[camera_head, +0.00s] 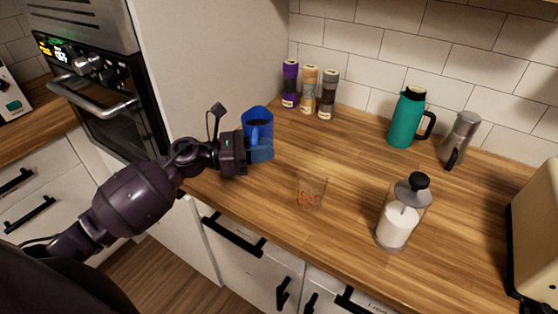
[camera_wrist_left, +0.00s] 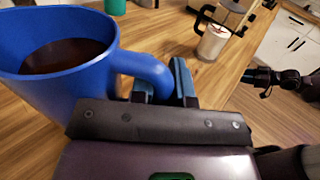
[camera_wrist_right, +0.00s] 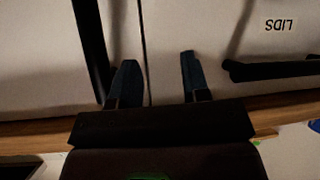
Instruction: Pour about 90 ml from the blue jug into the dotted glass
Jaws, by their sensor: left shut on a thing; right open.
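The blue jug (camera_head: 258,122) is near the left end of the counter, beside the tall white panel, and looks about upright. Dark liquid shows inside it in the left wrist view (camera_wrist_left: 48,88). My left gripper (camera_head: 261,151) is shut on the jug's handle (camera_wrist_left: 147,68). I cannot tell whether the jug's base touches the counter. The dotted glass (camera_head: 311,193), clear with orange dots, stands on the counter right of and nearer than the jug. It looks empty. My right gripper (camera_wrist_right: 158,80) is open and empty, facing cabinet fronts; it is out of the head view.
A glass press with white liquid (camera_head: 397,223) stands right of the dotted glass. A teal jug (camera_head: 406,118), a metal moka pot (camera_head: 459,140) and several spice jars (camera_head: 309,90) stand along the back wall. A beige appliance (camera_head: 535,235) is at right.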

